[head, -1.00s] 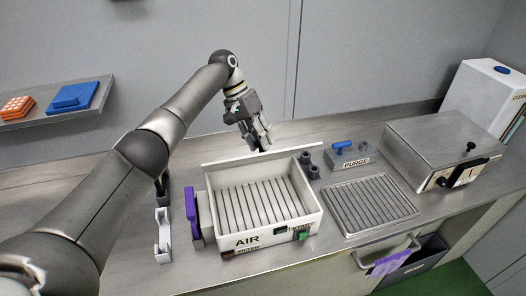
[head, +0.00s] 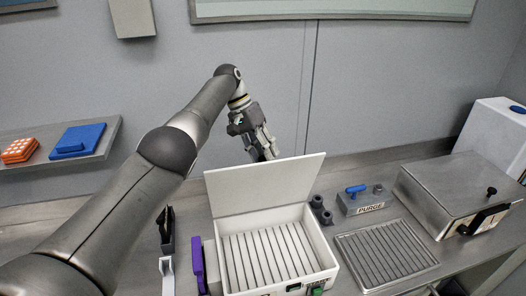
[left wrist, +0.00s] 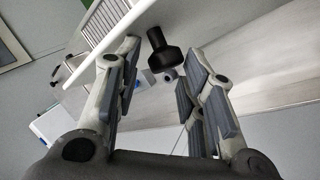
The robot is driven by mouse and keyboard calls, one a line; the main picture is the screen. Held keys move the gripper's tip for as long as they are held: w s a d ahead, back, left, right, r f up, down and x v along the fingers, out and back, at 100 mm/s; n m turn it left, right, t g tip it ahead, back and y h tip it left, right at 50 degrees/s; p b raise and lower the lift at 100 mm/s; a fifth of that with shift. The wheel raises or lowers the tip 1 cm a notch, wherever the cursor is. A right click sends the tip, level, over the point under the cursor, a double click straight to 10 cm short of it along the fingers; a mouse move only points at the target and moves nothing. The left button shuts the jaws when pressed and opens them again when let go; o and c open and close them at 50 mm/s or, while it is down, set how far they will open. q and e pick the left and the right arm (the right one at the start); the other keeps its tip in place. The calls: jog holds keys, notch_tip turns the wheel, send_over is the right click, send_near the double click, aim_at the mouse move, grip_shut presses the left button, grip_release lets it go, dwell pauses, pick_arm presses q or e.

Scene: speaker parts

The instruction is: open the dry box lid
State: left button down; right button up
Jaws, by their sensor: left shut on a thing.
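The white dry box (head: 318,279) stands open on the steel bench, with a slotted rack inside. Its flat white lid (head: 262,188) stands raised at the back edge, its inner face showing in the head view. A black rounded piece (left wrist: 170,50) shows near the fingertips. My right gripper is out of view.
A purge block (head: 361,202) with a blue handle, dark cups (head: 320,211) and a slotted tray (head: 388,257) are right of the box. A metal box (head: 455,190) stands farther right. A purple piece (head: 197,264) is left of the box. The wall is close behind.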

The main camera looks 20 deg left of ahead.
pick_arm(q)
jog(key=shift+s+a+f, duration=0.1)
jog(key=shift+a+f, duration=0.1)
jog(key=shift+f, duration=0.3)
jog(key=shift+a+f, duration=0.2)
jog(key=shift+f, duration=0.25)
jog(key=c, duration=1.4)
grip_release()
jog(key=shift+o, duration=0.2)
jog(key=shift+a+f, duration=0.15)
jog(key=shift+a, duration=0.1)
jog(key=shift+d, duration=0.15)
jog(key=shift+w+d+v, duration=0.1)
jog(key=shift+d+v, duration=0.1)
jog(key=shift+v, duration=2)
jog(key=shift+w+d+v, duration=0.15)
jog(key=shift+v, duration=2)
